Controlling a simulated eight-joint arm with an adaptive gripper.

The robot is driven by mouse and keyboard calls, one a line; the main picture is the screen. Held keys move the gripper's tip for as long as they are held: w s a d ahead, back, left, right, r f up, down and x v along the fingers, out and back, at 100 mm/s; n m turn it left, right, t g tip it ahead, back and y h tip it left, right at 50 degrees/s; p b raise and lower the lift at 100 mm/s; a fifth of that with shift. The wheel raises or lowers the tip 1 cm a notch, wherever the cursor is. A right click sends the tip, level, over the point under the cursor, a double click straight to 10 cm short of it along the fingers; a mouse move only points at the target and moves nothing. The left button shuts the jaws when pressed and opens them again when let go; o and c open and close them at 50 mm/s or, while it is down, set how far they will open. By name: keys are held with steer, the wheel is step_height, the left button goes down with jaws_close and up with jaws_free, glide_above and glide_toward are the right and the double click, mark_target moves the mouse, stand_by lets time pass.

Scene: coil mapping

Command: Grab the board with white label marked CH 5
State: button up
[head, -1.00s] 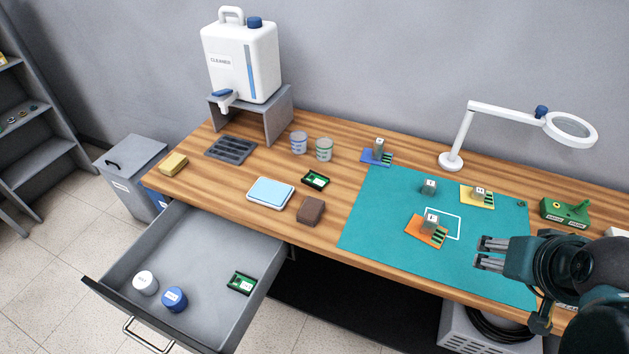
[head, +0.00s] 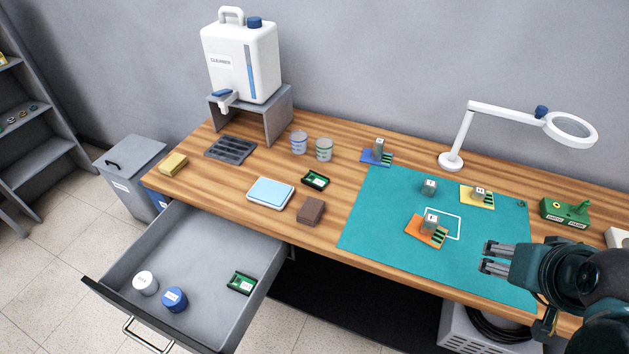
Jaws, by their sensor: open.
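Three boards with white-labelled blocks stand on the bench. An orange board (head: 418,234) lies on the teal mat (head: 372,236), partly over a white outlined square. A yellow board (head: 484,202) lies at the mat's back right. A blue board (head: 370,157) lies at the mat's back left edge. A separate grey block (head: 429,187) with a label stands on the mat. The label writing is too small to read, so I cannot tell which is CH 5. My gripper (head: 484,257) is open and empty, over the mat's right part, to the right of the orange board.
An open drawer (head: 224,232) holds two jars and a green board. A magnifier lamp (head: 451,161) and a green device (head: 566,211) stand at the right. A brown block (head: 310,211) and a scale (head: 270,192) lie left of the mat.

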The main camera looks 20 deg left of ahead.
steer(key=shift+o, duration=0.5)
steer(key=shift+w+a+r, duration=0.1)
steer(key=w+a+r+m+g+y+p, duration=0.1)
steer(key=w+a+r+m+g+p, duration=0.3)
steer(key=w+a, duration=0.6)
steer(key=w+a+r+m+p, duration=0.1)
steer(key=w+a+m+p, duration=0.1)
steer(key=w+a+m, duration=0.6)
steer(key=w+a+f+m+g+p, duration=0.1)
steer(key=a+f, duration=0.4)
steer(key=a, duration=0.6)
steer(key=w+a+f+m+g+p, duration=0.1)
steer(key=w+a+f+m+p, duration=0.2)
steer(key=a, duration=0.8)
steer(key=w+a+f+m+g+h+p, duration=0.1)
steer(key=w+a+f+m+p, duration=0.1)
steer(key=a+f, duration=0.5)
steer(key=shift+w+a+f+m, duration=0.1)
steer(key=shift+w+a+m, duration=0.2)
steer(key=shift+a, duration=0.4)
steer(key=shift+w+a+f+m, duration=0.1)
steer(key=shift+w+a+m, duration=0.2)
steer(key=shift+a, duration=0.4)
steer(key=shift+w+a+f+m, duration=0.15)
steer(key=shift+a+m, duration=0.25)
steer(key=shift+a, duration=0.3)
steer(key=shift+s+a+f, duration=0.1)
steer(key=shift+a+f, duration=0.05)
steer(key=shift+a, duration=0.1)
